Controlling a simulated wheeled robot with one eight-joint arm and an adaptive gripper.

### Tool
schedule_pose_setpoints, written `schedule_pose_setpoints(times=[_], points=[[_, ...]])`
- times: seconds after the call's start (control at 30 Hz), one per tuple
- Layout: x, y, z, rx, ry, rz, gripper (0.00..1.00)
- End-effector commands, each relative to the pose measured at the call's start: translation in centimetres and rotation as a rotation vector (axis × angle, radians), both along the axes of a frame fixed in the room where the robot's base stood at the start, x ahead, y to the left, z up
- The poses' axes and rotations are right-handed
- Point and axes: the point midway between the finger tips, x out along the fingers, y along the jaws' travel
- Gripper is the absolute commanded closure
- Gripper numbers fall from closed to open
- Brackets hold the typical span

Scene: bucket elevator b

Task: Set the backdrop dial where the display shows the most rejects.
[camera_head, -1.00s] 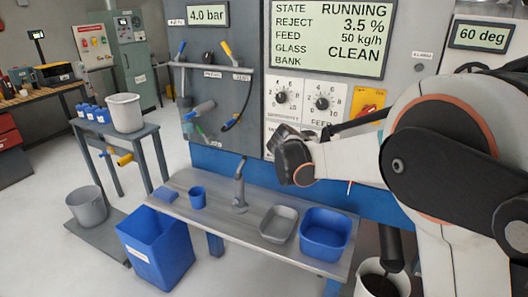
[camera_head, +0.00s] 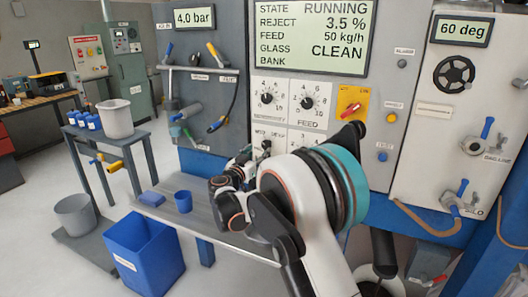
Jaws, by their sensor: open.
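The display (camera_head: 312,36) reads STATE RUNNING, REJECT 3.5 %, FEED 50 kg/h, GLASS CLEAN, BANK blank. Below it are two black dials on white scales, the left dial (camera_head: 267,98) and the feed dial (camera_head: 306,102). Under them is a lower white panel (camera_head: 290,137) with small lettering and a dark knob (camera_head: 266,145). I cannot read its label well enough to confirm it is the backdrop dial, and my arm partly covers this panel. My gripper (camera_head: 243,158) is open and empty, just left of and below the lower knob. I cannot tell whether it touches anything.
A yellow plate with a red switch (camera_head: 350,103) is right of the feed dial. Hoses and tools hang on the left panel. A blue bin (camera_head: 145,252) is on the floor.

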Motion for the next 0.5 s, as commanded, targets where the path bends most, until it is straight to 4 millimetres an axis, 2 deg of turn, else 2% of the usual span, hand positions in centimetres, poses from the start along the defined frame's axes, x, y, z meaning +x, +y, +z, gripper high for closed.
schedule_pose_setpoints(times=[0.1, 0.23, 0.5], points=[[2.2, -0.9, -0.2, 0.000, 0.000, -0.002, 0.46], [4.1, -1.6, -0.2, 0.000, 0.000, -0.002, 0.46], [6.0, -2.2, 0.0, 0.000, 0.001, 0.000, 0.46]])
